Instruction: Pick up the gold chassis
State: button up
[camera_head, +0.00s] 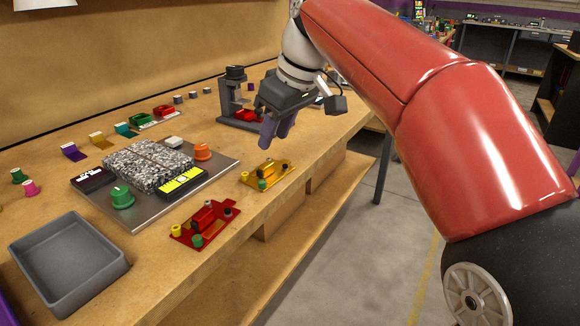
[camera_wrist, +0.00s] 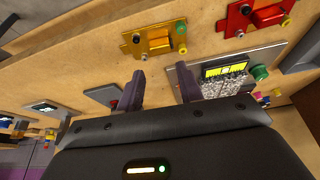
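The gold chassis (camera_head: 267,174) lies flat on the wooden bench near its front edge, right of the metal plate. It carries a yellow piece, a green piece and a dark piece. In the wrist view the gold chassis (camera_wrist: 153,40) is beyond my fingertips, toward the top. My gripper (camera_head: 275,135) is above the bench, behind and apart from the gold chassis in the head view. In the wrist view its two fingers (camera_wrist: 162,76) stand apart with nothing between them.
A red chassis (camera_head: 205,222) lies nearby at the front edge. A metal plate (camera_head: 150,217) holds a grey speckled block, knobs and a yellow display. A grey tray (camera_head: 68,262) stands at left. A dark machine (camera_head: 236,92) stands behind my gripper.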

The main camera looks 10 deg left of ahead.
aim_at(266, 164)
jog(key=x, duration=0.4)
jog(key=b+x, duration=0.1)
jog(key=x, duration=0.1)
jog(key=shift+s+d+f, duration=0.1)
jog(key=shift+s+d, duration=0.1)
jog(key=shift+s, duration=0.1)
jog(key=shift+w+a+f, duration=0.15)
jog(key=shift+a+f, duration=0.05)
jog(key=shift+f, duration=0.25)
jog(key=c, duration=0.6)
